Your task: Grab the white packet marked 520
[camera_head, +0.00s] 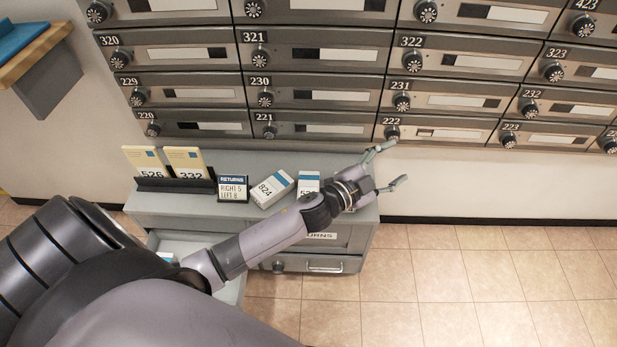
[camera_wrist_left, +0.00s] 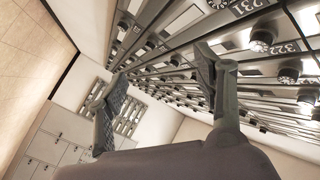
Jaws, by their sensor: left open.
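A white packet with a blue top band (camera_head: 307,183) stands on the right part of the grey cabinet top. Its number begins with 52; the rest is hidden behind my left wrist. My left gripper (camera_head: 391,166) is open and empty, to the right of this packet and past the cabinet's right edge, in front of the mailboxes. In the left wrist view its two fingers (camera_wrist_left: 160,92) are spread with nothing between them. My right gripper is in neither view.
On the grey cabinet (camera_head: 152,204) are a white packet marked 824 (camera_head: 272,189), a returns sign (camera_head: 233,188) and yellow cards marked 526 (camera_head: 146,163) and 332 (camera_head: 186,163). A drawer (camera_head: 233,290) is open at left. Mailboxes (camera_head: 310,90) line the wall. The floor at right is clear.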

